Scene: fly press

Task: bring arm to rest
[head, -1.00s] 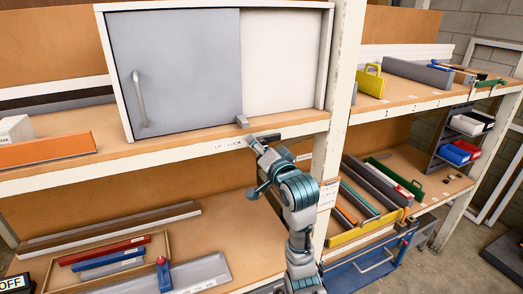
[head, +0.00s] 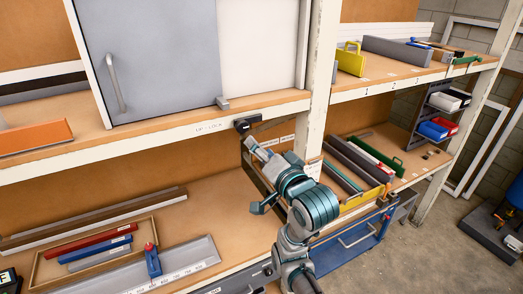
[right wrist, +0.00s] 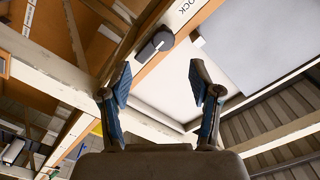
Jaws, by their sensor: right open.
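My right gripper (head: 256,177) is open and empty in the head view, in front of the shelf and below the upper shelf's front edge. It also shows in the right wrist view (right wrist: 160,78), with its two blue-padded fingers spread apart and nothing between them. A black knob (head: 246,122) sits on that shelf edge beside a lock label, just above the gripper and apart from it. The knob also shows in the right wrist view (right wrist: 155,46), beyond the left finger. My left gripper is not in view.
A cabinet with a grey sliding door (head: 155,60) stands on the upper shelf. A wooden tray (head: 97,251) of coloured bars lies lower left.

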